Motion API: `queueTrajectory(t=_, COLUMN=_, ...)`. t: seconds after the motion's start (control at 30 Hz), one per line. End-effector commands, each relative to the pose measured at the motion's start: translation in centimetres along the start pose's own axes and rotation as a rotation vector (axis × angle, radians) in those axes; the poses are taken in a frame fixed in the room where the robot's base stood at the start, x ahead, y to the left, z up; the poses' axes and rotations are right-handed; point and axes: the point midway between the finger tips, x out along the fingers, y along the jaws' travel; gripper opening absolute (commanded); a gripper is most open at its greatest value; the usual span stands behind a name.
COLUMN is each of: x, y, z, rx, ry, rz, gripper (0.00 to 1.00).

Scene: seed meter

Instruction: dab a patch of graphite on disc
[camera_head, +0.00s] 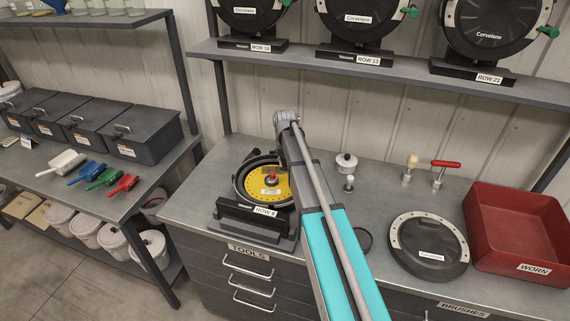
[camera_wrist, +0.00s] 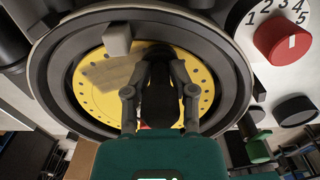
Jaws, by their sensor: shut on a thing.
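The yellow disc (camera_head: 270,190) sits in the round dark housing of the meter labelled ROW 6 (camera_head: 232,210) on the bench. My gripper (camera_wrist: 159,90) is shut on a dark, roughly cylindrical thing (camera_wrist: 158,98), held over the disc. Its far end is in shadow, so I cannot tell whether it touches the disc. In the head view my arm hides the gripper and the held thing.
A red dial (camera_wrist: 282,42) with numbers stands beside the housing. Shelved meters (camera_head: 370,20) hang above. Scoops (camera_head: 90,175) lie left.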

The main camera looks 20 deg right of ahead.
Motion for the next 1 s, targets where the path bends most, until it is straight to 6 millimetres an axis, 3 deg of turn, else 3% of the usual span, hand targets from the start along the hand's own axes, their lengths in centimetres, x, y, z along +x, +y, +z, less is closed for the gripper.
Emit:
queueTrajectory(t=0.37, x=0.1, y=0.2, z=-0.1, rx=0.0, ry=0.0, rz=0.0, gripper=0.0)
queueTrajectory(t=1.0, x=0.1, y=3.1, z=-1.0, rx=0.0, ry=0.0, rz=0.0, gripper=0.0)
